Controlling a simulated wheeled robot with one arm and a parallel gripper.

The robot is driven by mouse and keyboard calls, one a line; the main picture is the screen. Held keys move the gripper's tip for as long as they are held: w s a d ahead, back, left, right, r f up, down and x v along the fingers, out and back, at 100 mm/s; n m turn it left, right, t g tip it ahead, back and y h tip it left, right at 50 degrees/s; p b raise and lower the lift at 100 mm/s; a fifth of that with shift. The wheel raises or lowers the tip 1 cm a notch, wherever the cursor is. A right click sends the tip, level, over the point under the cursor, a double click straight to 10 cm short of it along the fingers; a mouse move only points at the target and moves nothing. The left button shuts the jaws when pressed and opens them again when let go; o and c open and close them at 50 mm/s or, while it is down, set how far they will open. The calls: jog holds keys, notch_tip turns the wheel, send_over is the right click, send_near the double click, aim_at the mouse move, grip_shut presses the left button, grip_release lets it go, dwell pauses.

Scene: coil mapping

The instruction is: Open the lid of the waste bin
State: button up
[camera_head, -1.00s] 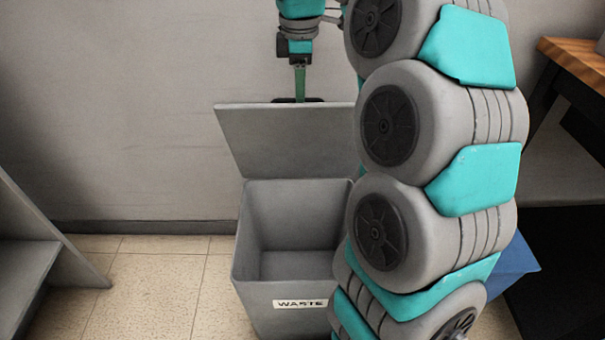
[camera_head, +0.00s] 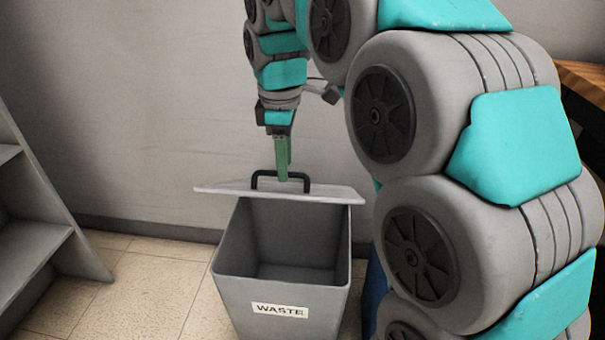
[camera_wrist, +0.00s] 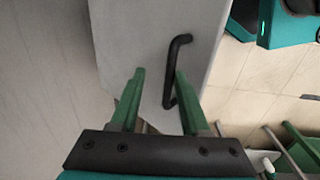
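The grey waste bin (camera_head: 281,300), labelled WASTE, stands on the floor with its inside visible from the front. Its lid (camera_head: 225,190) is raised at the back and seen almost edge-on, with a strip of its top face showing. The black handle (camera_head: 264,174) stands on that face. My gripper (camera_head: 283,178) points down at the handle. In the wrist view my gripper (camera_wrist: 160,74) has its two green fingers apart, with the lower part of the handle (camera_wrist: 171,88) between them, close to the right finger. Contact is unclear.
A grey shelf unit (camera_head: 40,255) stands at the left. A wooden-topped table (camera_head: 585,82) is at the right edge, behind my arm. A wall (camera_head: 120,120) is close behind the bin. Tiled floor (camera_head: 140,290) is clear left of the bin.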

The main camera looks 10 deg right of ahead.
jog(key=shift+s+a+f, duration=0.15)
jog(key=shift+s+f, duration=0.1)
jog(key=shift+f, duration=0.05)
jog(key=shift+r, duration=0.1)
jog(key=w+d+r+p, duration=0.1)
jog(key=w+r+p, duration=0.2)
jog(key=r+p, duration=0.2)
jog(key=shift+r, duration=1.6)
jog(key=shift+w+d+p, duration=0.1)
jog(key=shift+p, duration=0.3)
